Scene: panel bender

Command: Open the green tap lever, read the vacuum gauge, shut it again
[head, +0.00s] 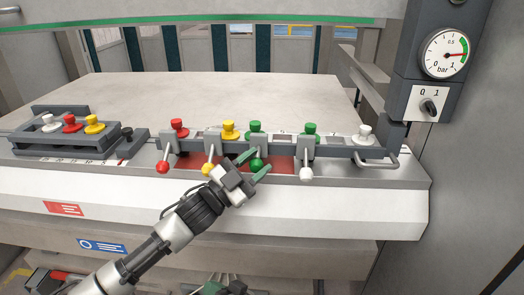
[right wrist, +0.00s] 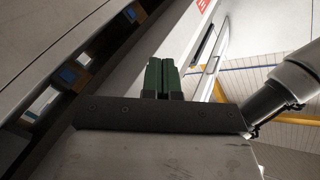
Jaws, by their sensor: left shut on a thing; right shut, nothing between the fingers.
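The green tap lever (head: 257,164) has a green ball end and hangs toward the front below its grey block on the rail, like the levers beside it. My left gripper (head: 257,166) is shut on it, with green fingers on either side of the ball.
A red-ball lever (head: 162,168) and a yellow-ball lever (head: 207,169) are left of the green one, a white-ball lever (head: 306,173) right. Coloured knobs stand behind the rail. A rotary switch (head: 429,106) sits below the gauge. The grey table (head: 210,92) behind is bare.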

